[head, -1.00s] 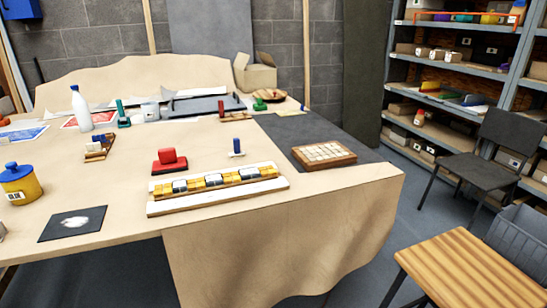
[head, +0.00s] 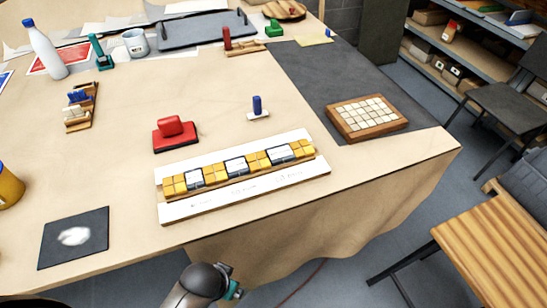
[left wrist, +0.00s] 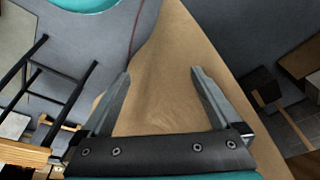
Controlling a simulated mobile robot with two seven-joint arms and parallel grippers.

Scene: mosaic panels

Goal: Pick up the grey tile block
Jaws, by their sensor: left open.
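No single block stands out surely as the grey tile block. In the head view a strip of tiles (head: 211,174) lies on a white board (head: 240,193); it has yellow tiles and several pale grey, dark-edged tiles, one of them the middle grey tile (head: 236,166). My left gripper (left wrist: 161,72) is open and empty in the left wrist view, with the hanging tan cloth beyond its fingers. It is not near any tile there. An arm part of mine shows at the bottom of the head view, below the table edge. My right gripper is not in view.
Behind the strip stand a red block (head: 172,131) and a blue-handled piece (head: 257,106). A wooden tray of cream tiles (head: 367,118) sits at right. A black mat (head: 73,237) lies front left. A slatted stool (head: 492,236) and chair (head: 507,105) stand right of the table.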

